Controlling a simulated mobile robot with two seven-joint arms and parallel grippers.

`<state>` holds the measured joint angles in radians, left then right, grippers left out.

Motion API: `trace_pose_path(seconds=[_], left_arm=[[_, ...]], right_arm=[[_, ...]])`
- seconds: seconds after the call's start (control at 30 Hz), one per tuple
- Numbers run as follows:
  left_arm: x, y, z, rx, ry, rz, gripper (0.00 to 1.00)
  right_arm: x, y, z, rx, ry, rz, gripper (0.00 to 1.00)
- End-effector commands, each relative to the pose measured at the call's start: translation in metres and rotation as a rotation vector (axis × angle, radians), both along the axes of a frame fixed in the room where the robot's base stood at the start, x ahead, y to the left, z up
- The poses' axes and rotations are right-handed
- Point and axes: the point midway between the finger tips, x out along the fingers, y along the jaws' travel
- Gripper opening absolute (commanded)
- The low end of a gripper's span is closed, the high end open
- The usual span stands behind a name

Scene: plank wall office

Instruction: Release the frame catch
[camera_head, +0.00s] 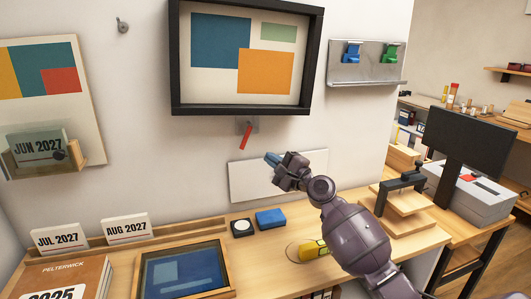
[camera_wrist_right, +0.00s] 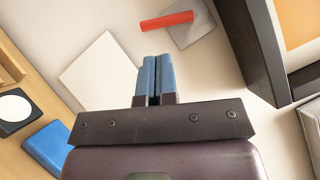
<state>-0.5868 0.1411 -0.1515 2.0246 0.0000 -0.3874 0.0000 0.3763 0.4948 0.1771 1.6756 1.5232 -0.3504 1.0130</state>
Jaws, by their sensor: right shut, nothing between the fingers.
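The frame catch is a red lever (camera_head: 245,141) on a grey metal plate (camera_head: 252,127) on the wall, just under the black picture frame (camera_head: 245,109). The lever hangs tilted, its lower end to the left. In the right wrist view the red lever (camera_wrist_right: 167,20) and the plate (camera_wrist_right: 192,32) lie beyond my fingertips. My right gripper (camera_head: 271,159) is shut and empty, below and to the right of the lever in the head view. In the right wrist view its blue fingers (camera_wrist_right: 155,78) are together, with a visible gap to the lever. My left gripper is out of view.
Below on the desk (camera_head: 268,248) are a blue block (camera_head: 271,217), a black-and-white round item (camera_head: 242,227) and a framed blue panel (camera_head: 184,269). A white panel (camera_head: 250,183) is behind my right wrist. A hook rail (camera_head: 367,73) is to the right.

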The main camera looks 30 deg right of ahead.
Motion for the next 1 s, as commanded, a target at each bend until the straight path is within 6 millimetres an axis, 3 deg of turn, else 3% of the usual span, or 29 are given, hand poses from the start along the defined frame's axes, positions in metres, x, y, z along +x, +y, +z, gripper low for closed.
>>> trace_pose_path(seconds=[0.2,0.4,1.0], left_arm=[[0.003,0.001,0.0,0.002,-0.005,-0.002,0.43],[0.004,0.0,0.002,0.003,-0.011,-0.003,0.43],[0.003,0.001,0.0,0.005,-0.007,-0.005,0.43]], right_arm=[[-0.035,-0.012,-0.01,-0.002,0.001,-0.002,0.0],[-0.053,-0.017,-0.014,0.0,0.001,-0.001,0.0],[-0.056,-0.019,-0.013,-0.001,0.0,0.0,0.0]])
